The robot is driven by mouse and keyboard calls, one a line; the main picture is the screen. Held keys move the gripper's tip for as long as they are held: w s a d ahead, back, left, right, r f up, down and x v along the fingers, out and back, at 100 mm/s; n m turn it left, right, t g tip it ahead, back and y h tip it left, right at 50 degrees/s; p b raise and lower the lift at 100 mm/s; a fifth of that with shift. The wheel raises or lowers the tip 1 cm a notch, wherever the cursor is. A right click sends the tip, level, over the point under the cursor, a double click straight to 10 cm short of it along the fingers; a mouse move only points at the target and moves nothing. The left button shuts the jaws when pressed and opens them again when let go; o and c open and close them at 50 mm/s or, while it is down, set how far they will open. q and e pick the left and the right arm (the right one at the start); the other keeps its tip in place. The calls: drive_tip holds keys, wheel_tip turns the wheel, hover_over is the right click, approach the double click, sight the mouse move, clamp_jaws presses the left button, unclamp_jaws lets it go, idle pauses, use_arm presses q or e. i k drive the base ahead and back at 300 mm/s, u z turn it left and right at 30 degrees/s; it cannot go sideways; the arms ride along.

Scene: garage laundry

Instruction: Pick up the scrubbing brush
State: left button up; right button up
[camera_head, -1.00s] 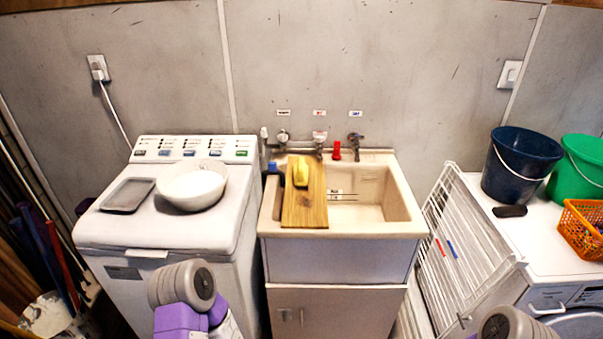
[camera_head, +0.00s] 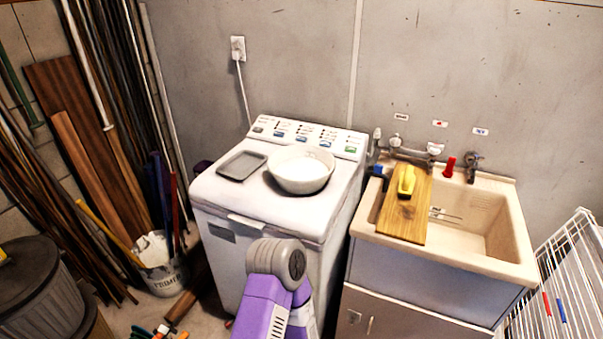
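A yellow object (camera_head: 407,181), small and possibly the scrubbing brush, lies on a wooden board (camera_head: 402,215). I cannot make out bristles at this size. The board lies across the left part of the cream sink (camera_head: 478,258). A purple and grey link of my arm rises at the bottom centre, in front of the washing machine. Neither of my grippers shows, so I cannot see what they hold.
A white bowl (camera_head: 300,172) and a grey tray (camera_head: 242,166) sit on the washing machine (camera_head: 225,203). Taps (camera_head: 436,150) and a red item (camera_head: 449,167) are behind the basin. A white rack (camera_head: 565,275) stands right. Buckets, poles and planks crowd the left.

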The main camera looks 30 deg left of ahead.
sight(407, 179)
drive_tip(key=k, duration=0.5)
drive_tip(key=u, duration=1.45)
drive_tip(key=i, duration=1.2)
drive_tip(key=z, duration=2.45)
